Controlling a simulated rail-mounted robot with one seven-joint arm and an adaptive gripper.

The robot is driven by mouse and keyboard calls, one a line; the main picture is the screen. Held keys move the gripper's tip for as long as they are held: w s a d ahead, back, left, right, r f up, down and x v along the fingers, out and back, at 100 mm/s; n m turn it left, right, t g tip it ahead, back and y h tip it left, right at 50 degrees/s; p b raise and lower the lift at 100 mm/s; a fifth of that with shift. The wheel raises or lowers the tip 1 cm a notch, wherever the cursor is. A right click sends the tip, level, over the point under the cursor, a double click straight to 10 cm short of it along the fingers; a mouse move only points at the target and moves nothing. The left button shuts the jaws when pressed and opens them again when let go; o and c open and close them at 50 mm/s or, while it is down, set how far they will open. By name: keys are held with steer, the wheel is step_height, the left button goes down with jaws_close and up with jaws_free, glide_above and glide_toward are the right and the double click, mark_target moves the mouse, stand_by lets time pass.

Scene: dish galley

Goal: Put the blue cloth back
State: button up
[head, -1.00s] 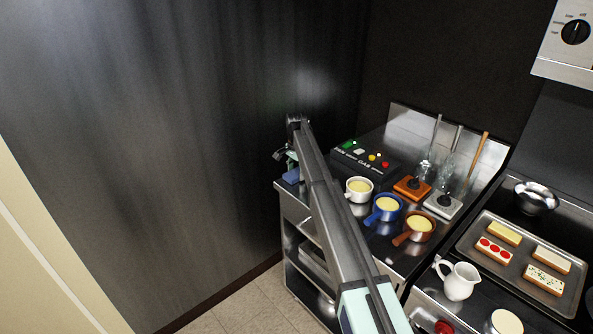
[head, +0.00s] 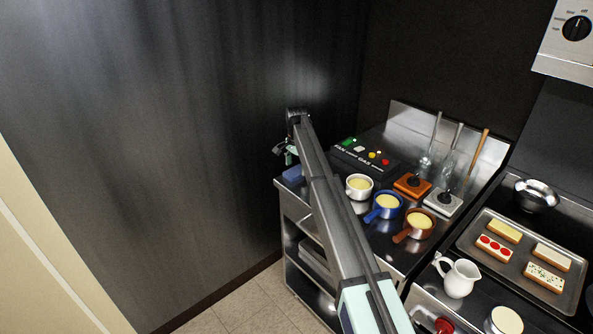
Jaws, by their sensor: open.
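The blue cloth (head: 293,174) lies at the left end of the steel counter, close to the dark wall. Only part of it shows beside my arm. My gripper (head: 281,151) is above the cloth and slightly to its left, with a visible gap between them. It is open and holds nothing that I can see. My arm hides part of the counter around the cloth.
A control box (head: 366,158) with coloured buttons stands behind my arm. White (head: 359,187), blue (head: 386,206) and brown (head: 417,223) pots stand to the right. A tray (head: 470,252) of pastries and a white jug (head: 458,278) are farther right.

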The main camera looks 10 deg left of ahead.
mark_target(297, 170)
step_height(297, 170, up, 11)
steer(key=b, duration=0.2)
steer(key=shift+b, duration=0.4)
steer(key=shift+f, duration=0.1)
